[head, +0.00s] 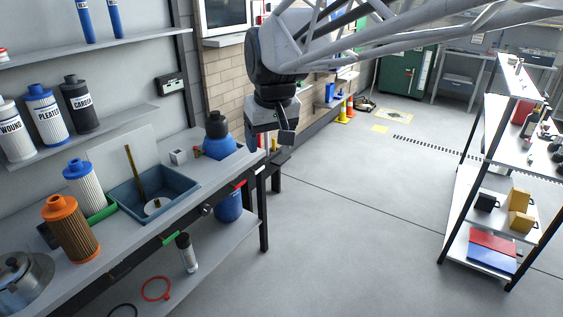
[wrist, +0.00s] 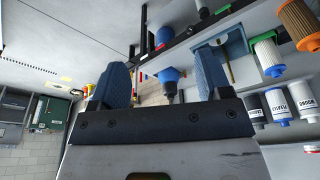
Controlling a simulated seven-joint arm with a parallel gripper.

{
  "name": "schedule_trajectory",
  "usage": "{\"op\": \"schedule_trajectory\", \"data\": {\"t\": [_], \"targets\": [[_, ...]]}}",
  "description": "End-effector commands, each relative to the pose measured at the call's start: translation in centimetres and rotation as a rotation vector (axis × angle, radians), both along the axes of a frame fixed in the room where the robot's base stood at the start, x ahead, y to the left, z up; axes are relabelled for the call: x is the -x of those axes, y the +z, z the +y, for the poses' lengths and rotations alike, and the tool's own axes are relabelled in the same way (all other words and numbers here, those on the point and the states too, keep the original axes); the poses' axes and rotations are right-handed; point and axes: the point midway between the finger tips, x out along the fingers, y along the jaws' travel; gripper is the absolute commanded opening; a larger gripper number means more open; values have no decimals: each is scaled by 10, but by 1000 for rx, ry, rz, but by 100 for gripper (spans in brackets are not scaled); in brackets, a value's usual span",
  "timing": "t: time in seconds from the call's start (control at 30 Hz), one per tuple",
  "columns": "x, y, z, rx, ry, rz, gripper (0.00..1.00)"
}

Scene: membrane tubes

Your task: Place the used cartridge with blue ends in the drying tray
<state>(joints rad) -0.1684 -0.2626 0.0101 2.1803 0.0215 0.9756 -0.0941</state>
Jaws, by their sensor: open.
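A white pleated cartridge with blue ends (head: 82,187) stands upright on the bench at the left, by a green tray (head: 112,208) that it partly hides; I cannot tell whether it stands in it. It also shows in the wrist view (wrist: 268,57). Another blue-ended cartridge, labelled PLEATED (head: 46,116), stands on the wall shelf. A blue-grey tray (head: 178,184) with a brown upright rod in it sits to the right of the green one. I cannot tell which is the drying tray. My gripper (head: 286,138) is open and empty, high and right of the bench, well away from the cartridges.
An orange cartridge (head: 70,229) and a steel pot (head: 22,280) stand at the bench's near end. A blue bottle (head: 218,140) stands at its far end. WOUND (head: 14,132) and CARBON (head: 80,104) cartridges flank the shelf one. The floor right of the bench is clear.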

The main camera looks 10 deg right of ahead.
Motion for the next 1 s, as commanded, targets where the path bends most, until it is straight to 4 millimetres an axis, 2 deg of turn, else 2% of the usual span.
{"op": "schedule_trajectory", "data": {"t": [0.03, 0.3, 0.7, 0.83, 1.0], "targets": [[14, -4, -9, 0, -17, -1, 71], [82, -31, -45, 2, -103, 1, 71], [179, -82, -83, 4, -225, 5, 71], [200, -95, -90, 4, -253, 6, 71], [214, -104, -94, 4, -271, 6, 71]]}}
